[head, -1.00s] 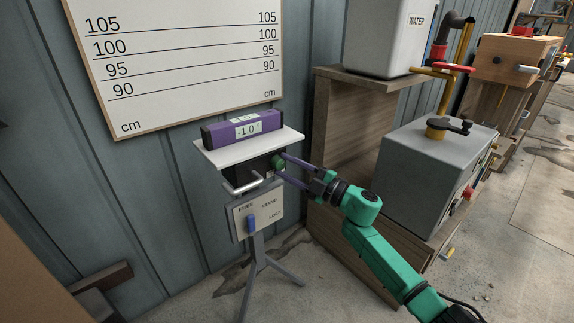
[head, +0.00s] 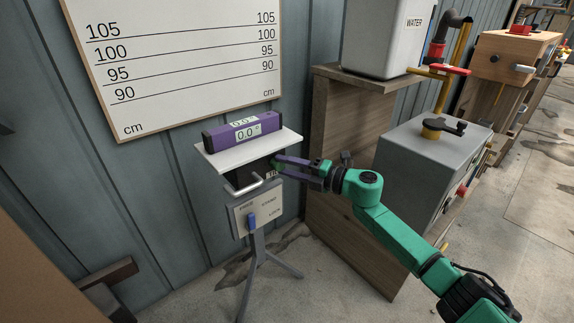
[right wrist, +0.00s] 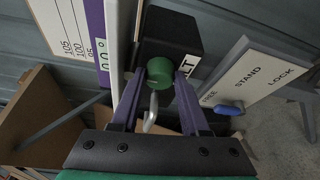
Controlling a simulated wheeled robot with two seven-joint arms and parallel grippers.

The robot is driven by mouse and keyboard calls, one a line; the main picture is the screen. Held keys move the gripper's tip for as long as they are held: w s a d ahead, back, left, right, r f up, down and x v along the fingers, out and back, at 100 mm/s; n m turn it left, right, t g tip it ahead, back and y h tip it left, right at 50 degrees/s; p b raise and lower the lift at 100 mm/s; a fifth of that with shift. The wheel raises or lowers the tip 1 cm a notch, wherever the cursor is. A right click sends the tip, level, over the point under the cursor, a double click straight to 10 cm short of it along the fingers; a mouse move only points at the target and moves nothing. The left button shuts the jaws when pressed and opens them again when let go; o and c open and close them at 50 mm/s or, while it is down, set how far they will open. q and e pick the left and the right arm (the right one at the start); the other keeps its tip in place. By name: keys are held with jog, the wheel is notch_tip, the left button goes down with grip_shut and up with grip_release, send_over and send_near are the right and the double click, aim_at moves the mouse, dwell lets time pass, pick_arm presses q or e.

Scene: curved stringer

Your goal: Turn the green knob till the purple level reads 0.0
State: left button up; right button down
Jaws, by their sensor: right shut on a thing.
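The purple level (head: 228,137) lies on the white plate (head: 248,153) at the top of the stand, and its display reads 0.0°. The green knob (right wrist: 180,103) is on the black block (right wrist: 172,37) under the plate. My right gripper (head: 276,166) reaches in from the right, and its purple fingers are shut on the knob. In the right wrist view the fingers lie on both sides of the knob. In the head view the fingers mostly cover the knob. My left gripper is not in view.
A panel (head: 265,208) marked FREE, STAND and LOCK with a blue lever (head: 251,222) is below the plate. A silver crank handle (head: 243,186) sticks out in front. A wooden shelf (head: 335,190) and a grey box (head: 420,170) are at the right. A measuring board (head: 180,60) hangs behind.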

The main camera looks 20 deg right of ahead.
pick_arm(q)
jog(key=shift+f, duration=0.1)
pick_arm(e)
jog(key=shift+f, duration=0.1)
jog(key=shift+c, duration=2)
grip_release()
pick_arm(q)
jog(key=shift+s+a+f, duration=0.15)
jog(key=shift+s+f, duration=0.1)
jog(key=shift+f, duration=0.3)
pick_arm(e)
jog(key=v, duration=1.4)
jog(key=shift+s, duration=0.25)
jog(key=shift+d, duration=0.2)
